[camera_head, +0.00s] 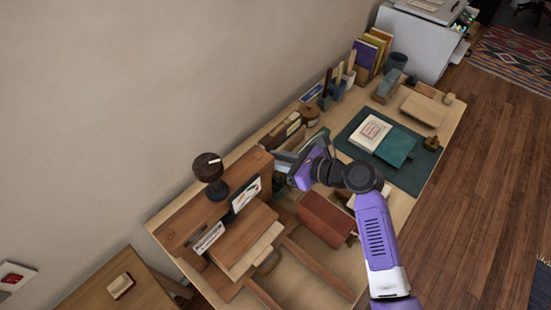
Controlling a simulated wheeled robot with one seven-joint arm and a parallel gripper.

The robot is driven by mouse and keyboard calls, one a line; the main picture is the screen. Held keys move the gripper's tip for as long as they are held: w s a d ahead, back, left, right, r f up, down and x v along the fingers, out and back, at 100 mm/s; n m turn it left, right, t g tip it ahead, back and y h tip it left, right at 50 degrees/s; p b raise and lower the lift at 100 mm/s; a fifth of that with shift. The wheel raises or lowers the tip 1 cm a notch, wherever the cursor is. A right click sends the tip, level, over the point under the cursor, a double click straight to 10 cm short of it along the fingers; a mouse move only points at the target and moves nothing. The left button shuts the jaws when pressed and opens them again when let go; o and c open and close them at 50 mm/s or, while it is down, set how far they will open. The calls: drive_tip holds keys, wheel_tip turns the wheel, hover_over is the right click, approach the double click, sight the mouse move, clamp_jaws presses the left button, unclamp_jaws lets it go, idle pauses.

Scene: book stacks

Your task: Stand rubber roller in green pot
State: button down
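My arm, purple and white, reaches in from the lower right over the workbench. My gripper (284,161) is at its far end, over the left-middle of the bench, among grey-green pieces. Its fingers blend with what lies behind them, so I cannot tell whether it is open or holds anything. At the back of the bench, small pots hold upright wooden-handled tools. One is blue-grey (337,92) and one is pale (349,78). I cannot make out which pot is the green one. I cannot pick out a rubber roller with certainty at this size.
A wooden cabinet (240,232) with a dark round-topped stand (209,168) is at the left. A reddish-brown block (325,219) lies below my gripper. A dark green mat (359,154) holds books at the right. Upright books (367,56) and a dark cup (397,61) stand behind.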

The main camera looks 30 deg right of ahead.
sight(275, 176)
drive_tip(key=shift+f+b, duration=1)
drive_tip(key=shift+f, duration=1.4)
drive_tip(key=c, duration=1.3)
unclamp_jaws()
drive_tip(key=shift+o, duration=0.2)
drive_tip(key=v, duration=0.7)
drive_tip(key=shift+s+d, duration=0.25)
drive_tip(key=shift+s, duration=0.05)
drive_tip(key=shift+r, duration=0.15)
